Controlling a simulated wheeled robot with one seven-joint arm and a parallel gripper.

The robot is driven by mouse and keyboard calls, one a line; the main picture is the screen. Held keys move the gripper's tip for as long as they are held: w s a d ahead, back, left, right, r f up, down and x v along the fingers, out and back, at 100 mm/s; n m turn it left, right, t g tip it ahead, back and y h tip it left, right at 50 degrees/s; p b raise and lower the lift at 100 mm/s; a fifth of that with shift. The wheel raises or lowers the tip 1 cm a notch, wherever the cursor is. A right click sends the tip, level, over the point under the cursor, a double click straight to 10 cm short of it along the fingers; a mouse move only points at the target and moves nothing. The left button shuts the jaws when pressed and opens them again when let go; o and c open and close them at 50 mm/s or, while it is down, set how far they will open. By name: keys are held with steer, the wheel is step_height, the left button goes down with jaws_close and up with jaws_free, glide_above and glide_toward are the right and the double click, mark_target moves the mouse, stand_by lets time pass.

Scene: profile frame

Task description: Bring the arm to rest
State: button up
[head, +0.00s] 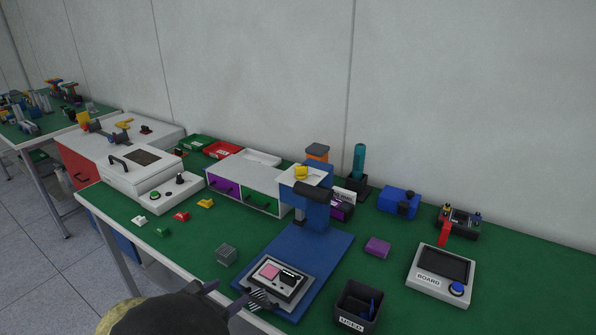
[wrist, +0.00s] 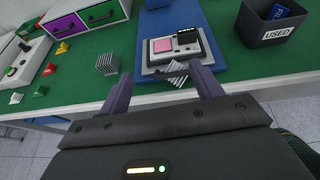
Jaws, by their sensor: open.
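My gripper (head: 226,299) is at the lower middle of the head view, near the front edge of the green table. In the wrist view, its two dark purple fingers (wrist: 162,92) are spread apart with nothing held between them. Beyond the fingertips is a grey fixture (wrist: 172,48) with a pink square and a black block in it. That fixture (head: 280,280) sits on the front of a blue base plate (head: 325,255). The dark wrist of my arm covers part of the table's front edge in the head view.
A grey ribbed cube (head: 227,255) stands left of the plate. A dark bin marked USED (head: 357,308) stands right of it, and a board device (head: 441,275) lies further right. Purple and green drawers (head: 243,187) and a blue press column (head: 312,208) stand behind. Floor lies in front.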

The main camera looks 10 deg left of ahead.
steer(key=w+d+r+m+g+h+p, duration=0.15)
steer(key=d+m+g, duration=0.35)
steer(key=d, duration=0.6)
steer(key=w+d+r+m+g+p, duration=0.1)
steer(key=d+r+m+g+p, duration=0.15)
steer(key=d+m, duration=0.6)
steer(key=s+d+r+m+g+y+p, duration=0.1)
steer(key=s+d+r+m+y+p, duration=0.2)
steer(key=d+m, duration=0.6)
steer(key=s+d+r+m+g+y+p, duration=0.1)
steer(key=s+d+r+m+y+p, duration=0.2)
steer(key=d+m, duration=0.6)
step_height(320, 180, up, 2)
steer(key=shift+s+d+r+p, duration=0.25)
steer(key=shift+s+d+p, duration=0.45)
steer(key=shift+d+p, duration=0.15)
steer(key=shift+m+g, duration=0.25)
